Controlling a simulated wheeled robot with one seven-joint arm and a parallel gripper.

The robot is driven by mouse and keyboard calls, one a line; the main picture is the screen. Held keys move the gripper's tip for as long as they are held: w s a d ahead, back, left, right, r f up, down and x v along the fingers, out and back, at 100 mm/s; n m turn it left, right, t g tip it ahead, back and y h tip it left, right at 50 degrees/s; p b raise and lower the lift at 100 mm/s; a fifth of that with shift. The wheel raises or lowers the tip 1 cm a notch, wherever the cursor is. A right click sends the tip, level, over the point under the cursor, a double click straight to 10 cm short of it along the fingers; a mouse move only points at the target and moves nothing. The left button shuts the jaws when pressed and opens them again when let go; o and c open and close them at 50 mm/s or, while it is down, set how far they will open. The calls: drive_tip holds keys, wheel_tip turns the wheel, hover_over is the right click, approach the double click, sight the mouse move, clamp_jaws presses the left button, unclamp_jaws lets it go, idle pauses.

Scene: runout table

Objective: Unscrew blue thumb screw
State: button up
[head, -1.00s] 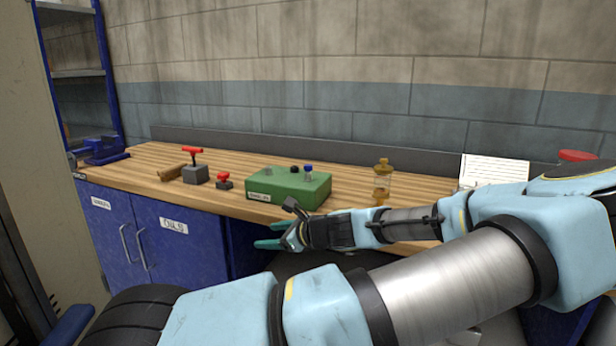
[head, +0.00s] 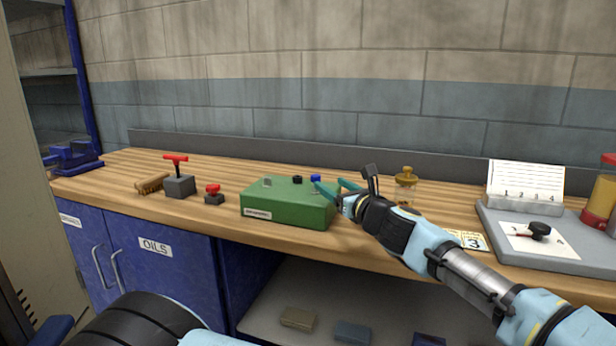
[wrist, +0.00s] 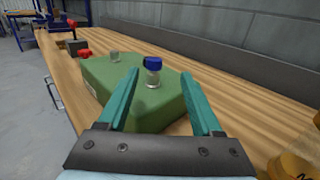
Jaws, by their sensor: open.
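The blue thumb screw (head: 316,178) stands upright on the right part of the top of a green box (head: 285,205) on the bench. In the wrist view its blue head (wrist: 153,62) sits on a pale metallic shank rising from the green box (wrist: 125,80). My gripper (head: 328,182) is open, with teal fingers pointing at the screw from the right. In the wrist view my gripper (wrist: 160,74) has its fingers on either side of the line to the screw, which stands beyond the tips, with nothing held.
A black knob (head: 297,180) and a grey post (head: 267,182) also stand on the box. A yellow-capped jar (head: 405,180) stands behind my gripper. Red-handled parts (head: 177,178) are left.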

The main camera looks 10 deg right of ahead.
drive_tip(key=p+x, duration=0.1)
drive_tip(key=x, duration=0.4)
drive_tip(key=shift+a+r, duration=0.1)
drive_tip(key=p+x, duration=0.1)
drive_tip(key=x, duration=0.1)
drive_tip(key=p+x, duration=0.1)
drive_tip(key=x, duration=0.1)
drive_tip(key=shift+w+a, duration=0.15)
drive_tip(key=shift+a, duration=0.35)
drive_tip(key=shift+w+a, duration=0.1)
drive_tip(key=shift+w, duration=0.4)
drive_tip(key=shift+c, duration=0.4)
clamp_jaws()
